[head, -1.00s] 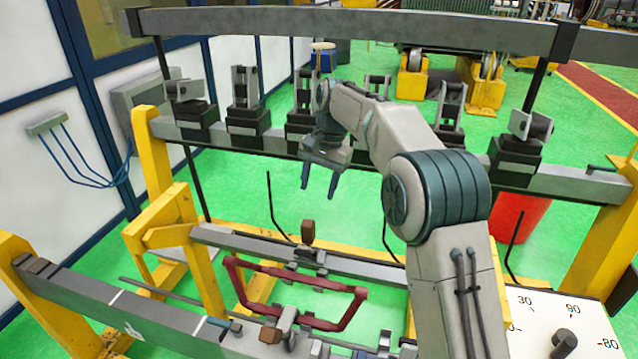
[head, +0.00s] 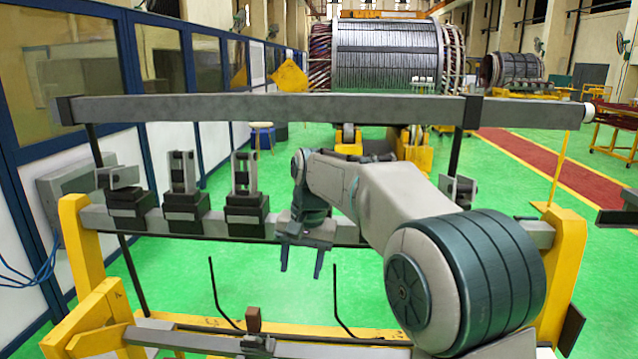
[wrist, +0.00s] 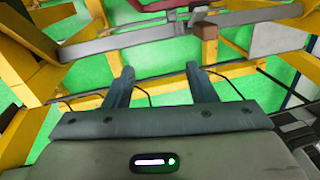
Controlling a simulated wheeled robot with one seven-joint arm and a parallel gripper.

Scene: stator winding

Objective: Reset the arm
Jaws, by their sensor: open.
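My arm reaches in from the lower right in the head view and bends down at the wrist. My gripper (head: 302,262) hangs fingers down in front of the rail with the black clamp blocks, above the green floor. Its two fingers are spread apart with nothing between them. In the wrist view my gripper (wrist: 161,82) also shows open and empty. A grey bar with a brown block (wrist: 209,29) lies beyond the fingertips there, apart from them. The red coil frame (wrist: 155,5) shows only in part at the top of the wrist view.
A long grey beam (head: 270,108) crosses above the clamp rail (head: 190,223). Yellow posts (head: 88,245) stand at both ends. A large stator (head: 385,57) is behind.

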